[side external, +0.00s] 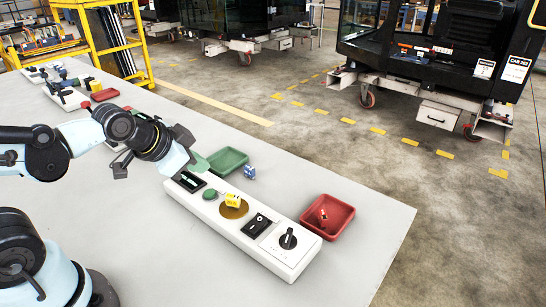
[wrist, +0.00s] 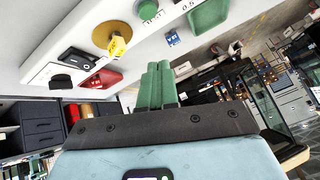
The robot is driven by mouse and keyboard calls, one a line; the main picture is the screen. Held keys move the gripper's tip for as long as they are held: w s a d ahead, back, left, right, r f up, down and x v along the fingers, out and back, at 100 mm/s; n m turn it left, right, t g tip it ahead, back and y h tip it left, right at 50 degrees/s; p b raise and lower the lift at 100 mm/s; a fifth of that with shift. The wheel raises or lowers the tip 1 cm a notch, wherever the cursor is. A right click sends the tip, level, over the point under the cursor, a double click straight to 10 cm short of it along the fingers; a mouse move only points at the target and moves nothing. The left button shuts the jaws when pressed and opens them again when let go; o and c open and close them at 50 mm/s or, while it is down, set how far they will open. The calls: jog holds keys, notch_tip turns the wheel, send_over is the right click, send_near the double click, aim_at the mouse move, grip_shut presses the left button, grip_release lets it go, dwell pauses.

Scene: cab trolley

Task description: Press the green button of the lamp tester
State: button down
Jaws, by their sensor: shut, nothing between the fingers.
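The lamp tester (side external: 262,252) is a long white box lying on the grey table. Its round green button (side external: 210,193) sits between a dark display (side external: 189,181) and a brass disc with a yellow block (side external: 233,201) on it. In the wrist view the green button (wrist: 148,6) shows at the top edge, partly cut off. My gripper (side external: 205,164) has green fingers and is above the display end of the tester, apart from the button. In the wrist view my gripper (wrist: 159,66) has its fingers together, with nothing between them.
A black rocker switch (side external: 257,222) and a rotary knob (side external: 288,239) are on the tester's near end. A green tray (side external: 228,160), a small blue block (side external: 249,172) and a red tray (side external: 335,204) lie beside it. The table's front right is clear.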

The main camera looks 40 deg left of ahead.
jog(key=s+n, duration=0.1)
jog(key=n, duration=0.1)
jog(key=s+d+r+n+g, duration=0.1)
jog(key=n, duration=0.1)
jog(key=shift+s+r, duration=0.2)
jog(key=shift+s, duration=0.15)
notch_tip(320, 180, up, 5)
jog(key=g, duration=0.7)
send_over(210, 192)
notch_tip(210, 192, down, 14)
jog(key=shift+r, duration=0.1)
dwell(0.7)
dwell(0.3)
